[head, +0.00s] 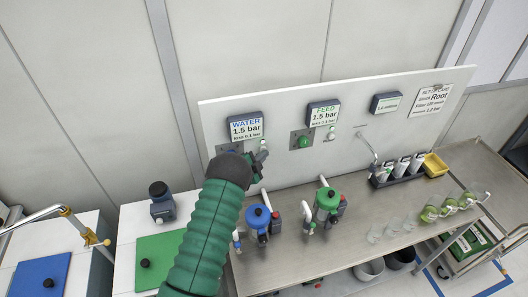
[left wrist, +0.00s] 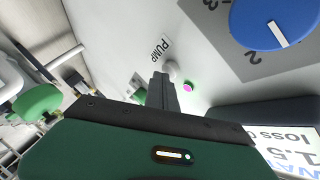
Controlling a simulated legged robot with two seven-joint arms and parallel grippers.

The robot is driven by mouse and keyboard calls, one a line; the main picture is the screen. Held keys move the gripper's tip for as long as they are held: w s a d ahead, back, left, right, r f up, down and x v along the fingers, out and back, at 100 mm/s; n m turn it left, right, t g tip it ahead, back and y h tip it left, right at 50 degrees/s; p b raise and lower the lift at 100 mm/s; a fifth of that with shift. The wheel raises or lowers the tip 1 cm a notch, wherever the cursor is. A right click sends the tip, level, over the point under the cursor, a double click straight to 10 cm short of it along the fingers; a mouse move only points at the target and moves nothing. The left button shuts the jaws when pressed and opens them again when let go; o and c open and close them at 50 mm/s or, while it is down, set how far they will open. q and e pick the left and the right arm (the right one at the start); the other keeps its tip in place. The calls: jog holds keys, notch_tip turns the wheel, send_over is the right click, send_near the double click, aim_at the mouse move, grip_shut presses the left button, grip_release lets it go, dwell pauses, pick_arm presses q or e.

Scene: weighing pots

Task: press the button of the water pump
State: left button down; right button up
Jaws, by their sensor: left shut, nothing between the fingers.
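The water pump button is a round white knob (left wrist: 171,70) beside the PUMP label (left wrist: 161,47) in the left wrist view. A small magenta lamp (left wrist: 188,86) with a green edge sits next to it. My left gripper (left wrist: 160,76) is shut and empty, its tips right by the button; I cannot tell if they touch. In the head view, my left gripper (head: 260,156) is at the panel below the WATER display (head: 245,127). It hides the button there. A blue dial (left wrist: 272,20) with numbers shows in the left wrist view. My right gripper is out of view.
The white panel (head: 380,130) also carries the FEED display (head: 323,114) and a green dial (head: 304,142). Glass beakers (head: 392,225) stand further right.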

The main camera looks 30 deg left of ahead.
pick_arm(q)
jog(key=s+d+p, duration=0.1)
jog(key=s+d, duration=0.3)
jog(key=shift+d, duration=0.35)
